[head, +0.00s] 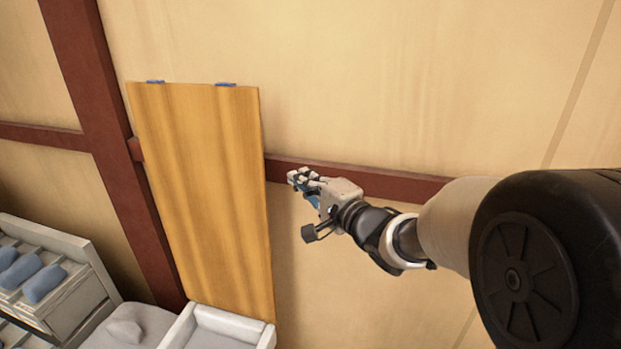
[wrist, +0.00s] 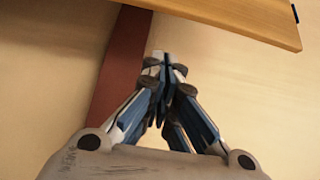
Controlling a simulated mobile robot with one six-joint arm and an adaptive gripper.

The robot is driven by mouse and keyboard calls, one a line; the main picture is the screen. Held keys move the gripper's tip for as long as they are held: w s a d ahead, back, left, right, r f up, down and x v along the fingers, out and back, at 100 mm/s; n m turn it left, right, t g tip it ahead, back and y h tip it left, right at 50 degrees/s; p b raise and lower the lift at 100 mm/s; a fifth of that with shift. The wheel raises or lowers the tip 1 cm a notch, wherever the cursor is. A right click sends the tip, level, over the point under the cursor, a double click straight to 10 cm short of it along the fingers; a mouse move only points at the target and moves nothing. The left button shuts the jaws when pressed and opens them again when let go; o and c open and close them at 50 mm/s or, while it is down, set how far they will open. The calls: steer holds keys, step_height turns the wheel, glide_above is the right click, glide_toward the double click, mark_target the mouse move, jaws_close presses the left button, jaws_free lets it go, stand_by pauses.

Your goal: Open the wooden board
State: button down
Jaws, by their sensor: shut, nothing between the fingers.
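The wooden board (head: 200,190) is a tall light-brown panel with two blue hinges (head: 226,84) along its top edge. It hangs close to the wall, and its lower edge is hidden behind a white tray. My gripper (head: 292,178) is just right of the board's right edge, at about mid-height, with its fingers pointing left. It looks apart from the board. In the wrist view the gripper (wrist: 163,58) is shut and empty, with the fingertips together. The board's edge (wrist: 250,22) crosses the top right of that view, beyond the fingertips.
A dark red wall beam (head: 400,185) runs behind my gripper, and a red post (head: 105,120) stands left of the board. A white tray (head: 225,318) is at the board's foot. A white rack with blue pillows (head: 44,284) stands at lower left. The wall at right is bare.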

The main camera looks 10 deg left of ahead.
steer(key=shift+w+a+f+b, duration=0.1)
steer(key=shift+w+a+b, duration=0.15)
steer(key=shift+a, duration=0.7)
steer(key=shift+w+a+r+b, duration=0.15)
steer(key=shift+a+b, duration=0.2)
steer(key=shift+a, duration=0.6)
steer(key=shift+w+a+f+b, duration=0.2)
steer(key=shift+a+b, duration=0.1)
steer(key=shift+a, duration=0.65)
steer(key=shift+s, duration=0.1)
